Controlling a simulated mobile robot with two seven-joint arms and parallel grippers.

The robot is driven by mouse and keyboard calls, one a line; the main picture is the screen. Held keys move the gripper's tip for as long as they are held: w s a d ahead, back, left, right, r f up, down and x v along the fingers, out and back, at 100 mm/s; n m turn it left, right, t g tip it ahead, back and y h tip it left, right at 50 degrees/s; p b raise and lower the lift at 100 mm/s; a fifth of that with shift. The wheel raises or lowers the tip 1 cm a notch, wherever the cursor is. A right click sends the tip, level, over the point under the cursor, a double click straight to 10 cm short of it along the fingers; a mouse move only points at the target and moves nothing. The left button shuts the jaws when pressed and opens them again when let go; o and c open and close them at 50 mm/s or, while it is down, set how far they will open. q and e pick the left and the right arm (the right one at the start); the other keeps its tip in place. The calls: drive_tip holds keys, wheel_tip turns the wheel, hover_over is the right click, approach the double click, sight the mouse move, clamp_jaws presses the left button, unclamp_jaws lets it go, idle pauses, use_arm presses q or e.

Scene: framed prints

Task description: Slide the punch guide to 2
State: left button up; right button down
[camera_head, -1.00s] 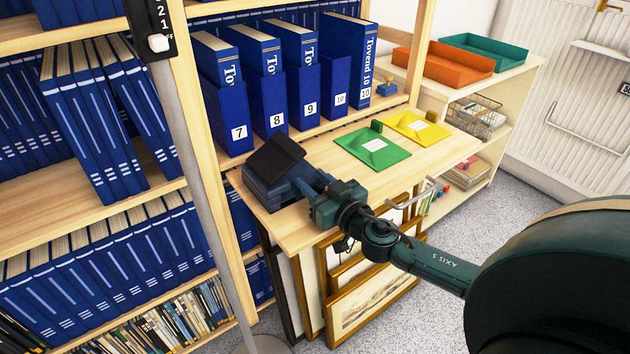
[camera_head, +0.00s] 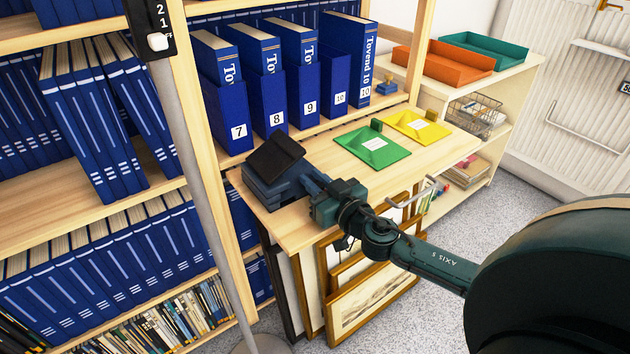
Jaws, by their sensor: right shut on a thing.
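A dark blue-grey hole punch (camera_head: 262,187) with a black tilted top (camera_head: 274,157) stands on the wooden shelf top, near its left front corner. My right gripper (camera_head: 308,182) reaches in from the right and is at the punch's right side. It is shut on a part there, apparently the punch guide. The guide and its scale are too small and too covered by the gripper to read, so I cannot tell its setting. My left gripper is not in view.
A green tray (camera_head: 372,150) and a yellow tray (camera_head: 418,126) lie right of the punch. Blue binders (camera_head: 238,115) stand behind it. Framed prints (camera_head: 370,305) lean below the shelf top. A grey post (camera_head: 200,180) with a black switch box (camera_head: 150,20) stands at left.

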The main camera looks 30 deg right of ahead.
drive_tip(key=shift+s+a, duration=0.1)
drive_tip(key=shift+a, duration=0.05)
drive_tip(key=shift+s+f, duration=0.15)
drive_tip(key=shift+s, duration=0.2)
drive_tip(key=shift+s+b, duration=0.35)
drive_tip(key=shift+s, duration=0.5)
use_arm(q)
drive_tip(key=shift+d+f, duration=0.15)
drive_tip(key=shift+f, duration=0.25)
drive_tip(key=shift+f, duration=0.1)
use_arm(e)
drive_tip(key=c, duration=1.4)
unclamp_jaws()
drive_tip(key=shift+r, duration=0.2)
drive_tip(key=shift+o, duration=0.2)
